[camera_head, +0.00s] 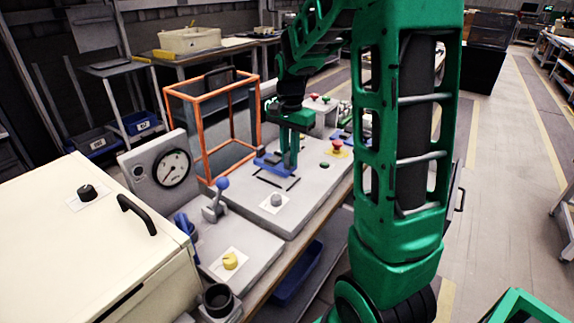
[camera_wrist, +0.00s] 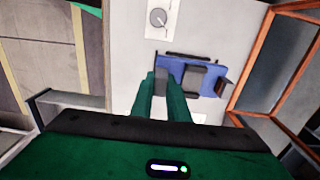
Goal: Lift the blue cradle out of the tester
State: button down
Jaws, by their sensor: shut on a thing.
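The blue cradle (camera_head: 272,168) is at the tester's grey top (camera_head: 243,197), in front of the orange-framed guard (camera_head: 212,130). It also shows in the wrist view (camera_wrist: 207,88), with dark blocks on it and a dark rail along its side. My gripper (camera_head: 291,168) points down from above and is shut on the cradle at one end. In the wrist view its green fingers (camera_wrist: 163,80) close around a dark block at that end. The cradle looks level and close to the top; I cannot tell whether it touches it.
A grey knob (camera_head: 276,200) and a red button (camera_head: 337,146) are on the same bench. A panel with a dial gauge (camera_head: 172,167), a blue-knobbed lever (camera_head: 217,196) and a cream cabinet (camera_head: 75,240) stand to the left. The orange frame rises close behind the cradle.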

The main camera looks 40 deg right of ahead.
jog(key=s+a+r, duration=0.4)
jog(key=a+r, duration=0.2)
jog(key=a, duration=0.3)
notch_tip(320, 180, up, 14)
jog(key=s, duration=0.1)
jog(key=shift+a, duration=0.25)
dwell(0.6)
